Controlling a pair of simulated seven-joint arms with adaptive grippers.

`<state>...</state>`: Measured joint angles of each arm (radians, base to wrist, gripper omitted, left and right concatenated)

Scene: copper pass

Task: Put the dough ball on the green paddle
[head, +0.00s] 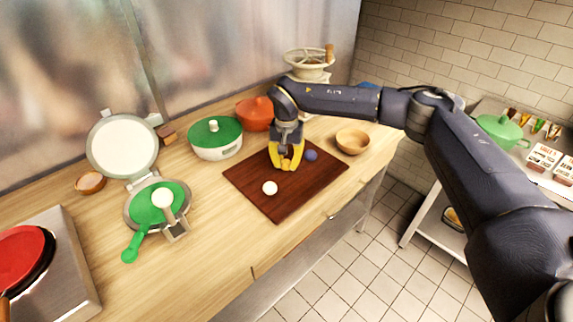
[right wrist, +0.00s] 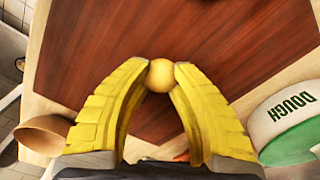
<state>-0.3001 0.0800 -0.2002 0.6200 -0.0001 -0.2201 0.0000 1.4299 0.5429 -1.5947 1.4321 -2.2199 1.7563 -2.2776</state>
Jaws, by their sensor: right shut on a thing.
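My right gripper (head: 287,163) is over the dark wooden board. In the right wrist view its yellow fingers (right wrist: 160,78) are shut on a small yellow dough ball (right wrist: 160,75) at their tips. My left gripper is not in view.
The press's round lid (head: 121,146) stands raised, and its white knob (head: 163,199) shows over the paddle. A green-lidded pot (head: 215,141) and an orange pot (head: 254,114) stand behind. A wooden bowl (head: 352,140) is right of the board (head: 280,208). A red pan (head: 20,255) is far left.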

